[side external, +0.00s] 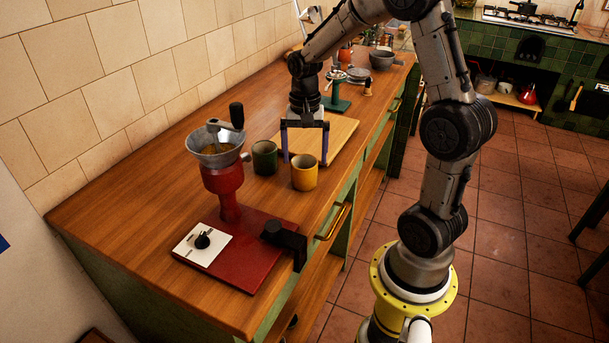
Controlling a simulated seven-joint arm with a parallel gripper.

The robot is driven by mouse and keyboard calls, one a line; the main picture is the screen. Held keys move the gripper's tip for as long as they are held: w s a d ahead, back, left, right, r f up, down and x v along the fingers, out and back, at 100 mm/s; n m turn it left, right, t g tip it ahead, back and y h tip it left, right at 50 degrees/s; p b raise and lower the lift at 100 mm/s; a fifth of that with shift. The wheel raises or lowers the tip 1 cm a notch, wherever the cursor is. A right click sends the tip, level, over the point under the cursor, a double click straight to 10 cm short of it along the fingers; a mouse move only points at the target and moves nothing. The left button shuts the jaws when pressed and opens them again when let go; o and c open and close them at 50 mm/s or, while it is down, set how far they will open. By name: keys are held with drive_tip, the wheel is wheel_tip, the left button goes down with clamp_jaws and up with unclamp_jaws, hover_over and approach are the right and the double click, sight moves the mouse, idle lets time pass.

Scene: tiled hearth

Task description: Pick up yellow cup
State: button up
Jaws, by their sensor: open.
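The yellow cup (304,174) stands upright on the wooden counter, near its front edge. A green cup (264,158) stands upright just left of it, a small gap apart. My gripper (304,160) points down with its two purple fingers spread. One finger shows behind and between the cups, the other beyond the yellow cup's right side. The fingers appear above or behind the yellow cup; the exact distance is hard to tell. Nothing shows between them in the grip.
A red grinder (225,185) with a metal funnel and crank stands left, its base near the front edge. A cutting board (340,133) lies behind the cups. A green stand (337,100), bowls and a grey bowl (382,60) are farther back. The counter's left part is clear.

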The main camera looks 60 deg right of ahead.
sight(304, 172)
drive_tip(key=shift+a+f, duration=0.15)
drive_tip(key=shift+f, duration=2.75)
drive_tip(key=shift+c, duration=0.3)
drive_tip(key=c, duration=1.2)
